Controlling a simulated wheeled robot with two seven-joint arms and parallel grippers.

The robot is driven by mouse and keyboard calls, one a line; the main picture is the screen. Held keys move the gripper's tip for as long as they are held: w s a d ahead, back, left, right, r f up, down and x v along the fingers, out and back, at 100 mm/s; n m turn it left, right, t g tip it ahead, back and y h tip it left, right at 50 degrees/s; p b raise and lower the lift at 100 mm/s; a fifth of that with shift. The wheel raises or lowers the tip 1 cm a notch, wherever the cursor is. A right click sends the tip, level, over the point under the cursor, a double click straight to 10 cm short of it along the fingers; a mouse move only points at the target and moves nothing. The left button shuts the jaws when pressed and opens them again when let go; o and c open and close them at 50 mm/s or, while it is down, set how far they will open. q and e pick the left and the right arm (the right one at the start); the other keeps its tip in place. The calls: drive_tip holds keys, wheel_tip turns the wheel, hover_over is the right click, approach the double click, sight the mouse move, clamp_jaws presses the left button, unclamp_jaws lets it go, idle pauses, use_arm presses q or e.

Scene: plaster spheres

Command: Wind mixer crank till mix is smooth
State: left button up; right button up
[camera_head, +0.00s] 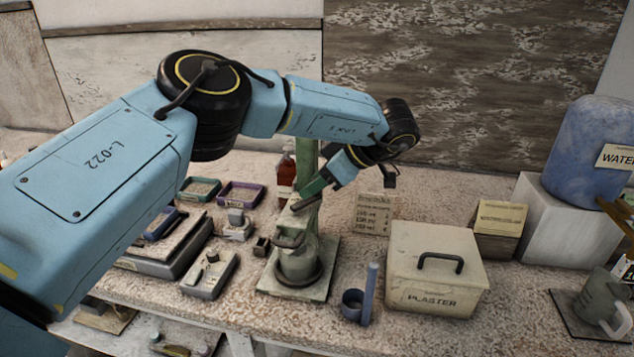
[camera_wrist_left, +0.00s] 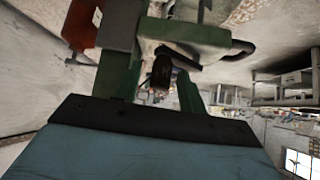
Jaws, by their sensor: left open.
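The mixer (camera_head: 308,222) is a pale green stand on a square plate near the front of the bench, with a round pot (camera_head: 298,266) at its foot. My left arm reaches over from the left, and my left gripper (camera_head: 306,196) is at the mixer's upper part, its green fingers pointing down and left. In the left wrist view the open green fingers (camera_wrist_left: 156,75) stand either side of a dark cylindrical knob (camera_wrist_left: 162,72), seemingly the crank's grip; I cannot tell whether they touch it. The mix inside the pot is hidden. My right gripper is out of view.
A scale (camera_head: 210,275) and small trays (camera_head: 240,192) are left. A red bottle (camera_head: 287,180) is behind. A blue water container (camera_head: 590,150) is far right.

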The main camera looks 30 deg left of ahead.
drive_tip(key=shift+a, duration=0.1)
use_arm(q)
clamp_jaws()
drive_tip(key=shift+w+a+r+n+g+p, duration=0.15)
drive_tip(key=shift+n+g+p, duration=0.15)
drive_tip(key=shift+n+p, duration=0.15)
drive_tip(key=shift+a+n+p, duration=0.15)
drive_tip(key=shift+n+p, duration=0.1)
drive_tip(key=shift+p, duration=0.1)
drive_tip(key=shift+w+a+n+g+p, duration=0.1)
drive_tip(key=shift+a+n+g+p, duration=0.3)
drive_tip(key=shift+n+g, duration=0.35)
drive_tip(key=shift+h, duration=0.3)
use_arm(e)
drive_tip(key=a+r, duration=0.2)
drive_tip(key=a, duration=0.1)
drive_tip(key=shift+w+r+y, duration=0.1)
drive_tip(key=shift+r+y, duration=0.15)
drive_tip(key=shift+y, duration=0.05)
